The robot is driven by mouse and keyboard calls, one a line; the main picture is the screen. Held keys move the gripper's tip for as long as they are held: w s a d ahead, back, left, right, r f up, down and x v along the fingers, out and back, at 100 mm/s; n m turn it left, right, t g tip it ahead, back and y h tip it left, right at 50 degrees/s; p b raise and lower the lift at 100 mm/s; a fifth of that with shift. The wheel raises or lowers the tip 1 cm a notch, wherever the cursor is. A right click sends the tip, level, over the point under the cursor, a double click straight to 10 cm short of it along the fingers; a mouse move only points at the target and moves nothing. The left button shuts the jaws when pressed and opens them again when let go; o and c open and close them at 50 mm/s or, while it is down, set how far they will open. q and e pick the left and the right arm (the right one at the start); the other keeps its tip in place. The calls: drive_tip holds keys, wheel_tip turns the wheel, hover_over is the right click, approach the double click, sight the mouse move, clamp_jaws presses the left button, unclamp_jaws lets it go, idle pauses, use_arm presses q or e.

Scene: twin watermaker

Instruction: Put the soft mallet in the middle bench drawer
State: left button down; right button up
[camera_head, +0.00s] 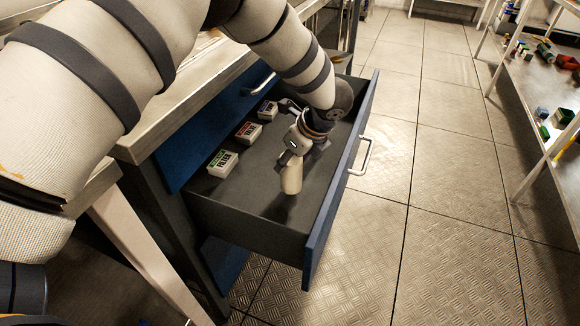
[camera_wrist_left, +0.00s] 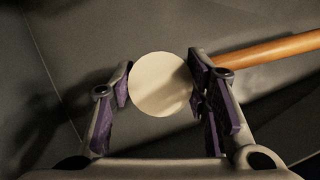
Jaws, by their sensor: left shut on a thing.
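The soft mallet has a cream cylindrical head (camera_head: 291,178), and its round face (camera_wrist_left: 160,84) shows in the left wrist view with an orange-brown wooden handle (camera_wrist_left: 272,50) running off to the right. My left gripper (camera_head: 293,157) is shut on the head, with its purple-padded fingers on both sides. It points down inside the open middle bench drawer (camera_head: 240,219), over the dark grey floor. I cannot tell whether the mallet touches the floor. The handle is not clear in the head view. My right gripper is not in view.
Three small white filter boxes, with green (camera_head: 223,163), red (camera_head: 248,132) and purple (camera_head: 267,110) labels, stand along the drawer's inner side. The blue drawer front has a metal handle (camera_head: 361,157). A shelf rack (camera_head: 530,85) with small items stands right, across clear floor.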

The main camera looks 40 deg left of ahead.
use_arm(q)
wheel_tip(320, 180, down, 3)
drive_tip(key=shift+r, duration=0.1)
drive_tip(key=c, duration=0.9)
unclamp_jaws()
drive_tip(key=p+v, duration=0.1)
drive_tip(key=v, duration=1.1)
